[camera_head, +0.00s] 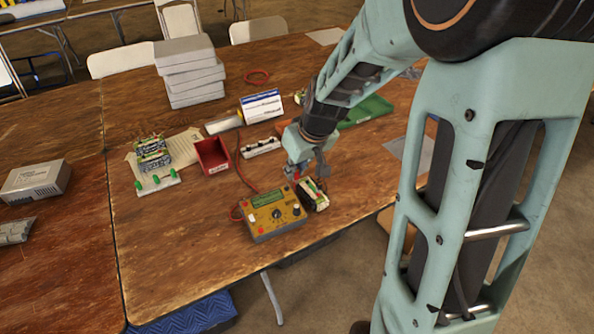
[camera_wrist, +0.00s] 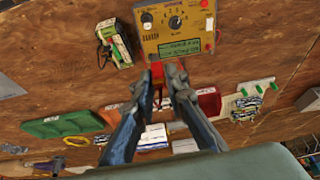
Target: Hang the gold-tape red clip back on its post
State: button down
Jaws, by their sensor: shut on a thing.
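My gripper (camera_head: 303,172) is above the table, just behind the gold charger (camera_head: 272,213) and the battery pack (camera_head: 312,195). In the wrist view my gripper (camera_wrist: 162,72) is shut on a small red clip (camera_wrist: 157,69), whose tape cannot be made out. The charger (camera_wrist: 178,27) lies beyond the fingertips, with the battery pack (camera_wrist: 114,44) to its left. A white strip with small dark uprights (camera_head: 261,147) stands behind the charger. Another white strip with green posts (camera_head: 158,184) is farther left. Which post belongs to the clip cannot be told.
A red bin (camera_head: 212,156), a white-and-blue box (camera_head: 261,106) and a green tray (camera_head: 365,111) stand around the back. Grey boxes (camera_head: 190,72) are stacked farther off. A red cable (camera_head: 245,168) runs from the charger. The table's left front is clear.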

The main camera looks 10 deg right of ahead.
jog(key=shift+s+a+r, duration=0.1)
jog(key=shift+s, duration=0.1)
dwell(0.5)
jog(key=w+a+b, duration=0.1)
jog(key=w+a, duration=0.2)
jog(key=a, duration=0.4)
jog(key=w+a, duration=0.4)
jog(key=a, duration=0.3)
jog(key=shift+s+d+f+b, duration=0.1)
jog(key=shift+f+b, duration=0.85)
jog(key=shift+f, duration=0.2)
jog(key=shift+s+f+b, duration=0.1)
jog(key=shift+f+b, duration=0.8)
jog(key=shift+f, duration=0.2)
jog(key=shift+f, duration=0.2)
jog(key=shift+f+b, duration=2.8)
jog(key=shift+f, duration=0.55)
jog(key=shift+f+b, duration=0.2)
jog(key=shift+b, duration=0.15)
